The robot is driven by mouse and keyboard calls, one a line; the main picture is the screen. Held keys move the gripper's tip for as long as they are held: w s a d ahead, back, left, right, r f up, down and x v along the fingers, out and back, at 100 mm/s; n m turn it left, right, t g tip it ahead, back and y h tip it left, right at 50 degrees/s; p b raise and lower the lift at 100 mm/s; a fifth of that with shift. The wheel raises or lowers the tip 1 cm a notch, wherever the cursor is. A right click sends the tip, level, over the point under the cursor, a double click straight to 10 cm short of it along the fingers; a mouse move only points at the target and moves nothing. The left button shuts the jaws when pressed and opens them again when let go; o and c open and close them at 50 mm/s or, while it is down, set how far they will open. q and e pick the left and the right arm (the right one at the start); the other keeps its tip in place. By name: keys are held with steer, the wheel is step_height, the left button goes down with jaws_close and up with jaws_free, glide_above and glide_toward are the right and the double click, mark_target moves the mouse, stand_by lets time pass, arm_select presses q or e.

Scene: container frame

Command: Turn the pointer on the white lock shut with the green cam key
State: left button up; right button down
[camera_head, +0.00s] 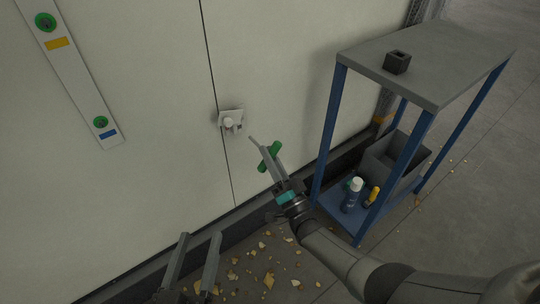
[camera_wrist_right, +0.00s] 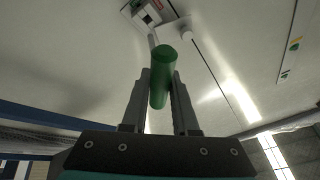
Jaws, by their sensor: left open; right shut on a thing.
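The white lock (camera_head: 230,122) sits on the pale container wall beside the vertical door seam, and it shows at the top of the right wrist view (camera_wrist_right: 172,22). Its pointer is too small to make out. My right gripper (camera_head: 270,165) is shut on the green cam key (camera_head: 269,157), which stands upright between the fingers in the right wrist view (camera_wrist_right: 162,75). The key's pale shaft points toward the lock and is apart from it in the head view. My left gripper (camera_head: 192,264) is open and empty at the bottom, below the wall.
A blue-legged table (camera_head: 440,45) stands right of my right arm, with a small dark block (camera_head: 397,62) on top. A grey bin (camera_head: 395,160) and bottles (camera_head: 352,194) are on its lower shelf. A white strip (camera_head: 75,75) with green knobs is on the left wall. Debris (camera_head: 262,265) litters the floor.

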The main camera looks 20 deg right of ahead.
steer(key=shift+s, duration=0.1)
steer(key=shift+s+d+r+p, duration=0.1)
steer(key=shift+s+d+p, duration=0.25)
steer(key=shift+s, duration=0.45)
steer(key=shift+s+d+f+p, duration=0.1)
steer(key=shift+s+d+p, duration=0.3)
steer(key=shift+s, duration=0.45)
steer(key=shift+s+d+r+p, duration=0.1)
steer(key=shift+s+d+p, duration=0.1)
steer(key=shift+s+p, duration=0.45)
steer(key=shift+s+d, duration=0.2)
steer(key=shift+s, duration=0.5)
steer(key=shift+s+d, duration=0.2)
steer(key=shift+s, duration=0.45)
steer(key=shift+a, duration=0.1)
